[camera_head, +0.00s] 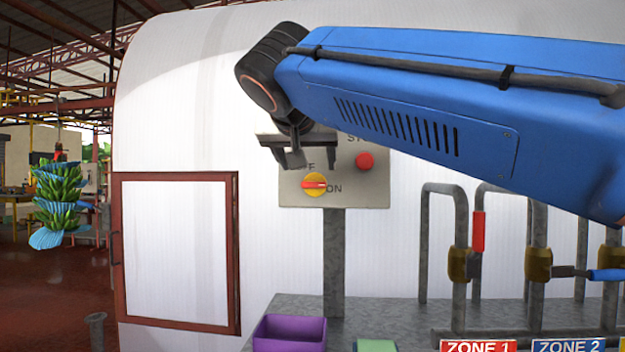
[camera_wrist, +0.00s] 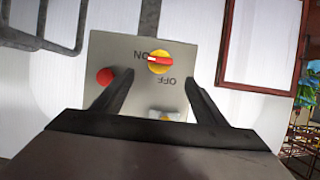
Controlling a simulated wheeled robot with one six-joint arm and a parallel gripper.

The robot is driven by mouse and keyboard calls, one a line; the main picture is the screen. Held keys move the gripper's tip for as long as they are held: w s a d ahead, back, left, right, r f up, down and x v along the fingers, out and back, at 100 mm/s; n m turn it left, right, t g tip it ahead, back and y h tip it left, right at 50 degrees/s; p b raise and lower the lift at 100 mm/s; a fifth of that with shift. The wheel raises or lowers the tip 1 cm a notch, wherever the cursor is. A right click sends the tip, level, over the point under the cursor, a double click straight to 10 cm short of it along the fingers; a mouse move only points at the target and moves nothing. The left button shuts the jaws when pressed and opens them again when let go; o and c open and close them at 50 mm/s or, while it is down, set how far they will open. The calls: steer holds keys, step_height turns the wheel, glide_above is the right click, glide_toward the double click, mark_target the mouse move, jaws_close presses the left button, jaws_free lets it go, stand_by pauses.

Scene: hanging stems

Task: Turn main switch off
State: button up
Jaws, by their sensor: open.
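The main switch (camera_head: 315,184) is a yellow round knob with a red bar handle on a grey control box (camera_head: 345,197). Its bar lies about level, and its white-marked end points to the ON label; OFF is at the upper left. The knob also shows in the wrist view (camera_wrist: 159,61), where the labels are upside down. My gripper (camera_head: 306,158) is open and empty, in front of the box and just above the knob in the head view. In the wrist view its two fingers (camera_wrist: 160,77) reach toward the knob, one to each side, without visible contact.
A red button (camera_head: 365,161) sits right of the switch, its label partly covered by my arm. Below are a grey bench (camera_head: 370,310), a purple bin (camera_head: 290,330) and pipes with valves (camera_head: 459,264). A banana bunch (camera_head: 60,190) hangs at far left.

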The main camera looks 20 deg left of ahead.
mark_target(314, 184)
steer(key=x, duration=1)
steer(key=c, duration=1.1)
steer(key=shift+o, duration=0.2)
